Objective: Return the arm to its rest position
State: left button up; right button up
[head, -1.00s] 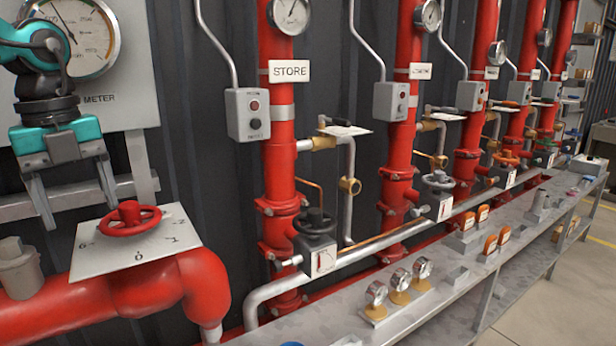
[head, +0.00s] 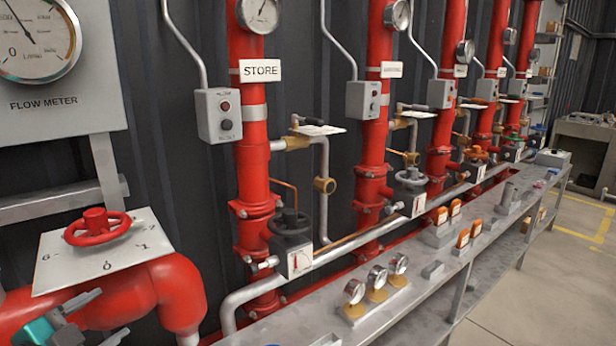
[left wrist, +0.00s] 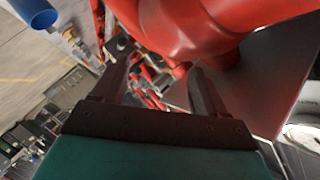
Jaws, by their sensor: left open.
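My left gripper (head: 92,318) is at the bottom left of the head view, low in front of the red pipe (head: 160,290). Its two fingers are apart with nothing between them. In the left wrist view its fingers (left wrist: 160,85) also stand apart and empty, with red pipework (left wrist: 200,25) beyond them. The red handwheel (head: 97,226) sits on its white dial plate (head: 65,272) above the gripper, clear of it. Most of the left arm is out of the head view. My right gripper is in neither view.
The flow meter (head: 35,40) hangs on a grey panel at the left. Several red risers (head: 250,150) with valves line the dark wall. A grey bench (head: 420,290) with gauges (head: 376,280) runs along them. Open floor (head: 530,290) lies to the right.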

pick_arm(q)
jog(key=s+d+f+n+g+y, duration=0.3)
jog(key=s+f+n+g+y, duration=0.15)
jog(key=s+f+n, duration=0.45)
jog(key=s+d+f+g+h, duration=0.1)
jog(key=s+d+f+g, duration=0.2)
jog(key=s+d, duration=0.3)
jog(key=s+d+f+g+h, duration=0.1)
jog(key=s+d+f+g, duration=0.1)
jog(key=s+d+g, duration=0.3)
jog(key=w+d+f+t+h, duration=0.1)
jog(key=w+d+f+t, duration=0.1)
jog(key=w+f+t, duration=0.1)
jog(key=w+d+f+t+h+p, duration=0.1)
jog(key=w+f+t, duration=0.2)
jog(key=f+t, duration=0.2)
jog(key=shift+d+f, duration=0.25)
jog(key=shift+d, duration=0.1)
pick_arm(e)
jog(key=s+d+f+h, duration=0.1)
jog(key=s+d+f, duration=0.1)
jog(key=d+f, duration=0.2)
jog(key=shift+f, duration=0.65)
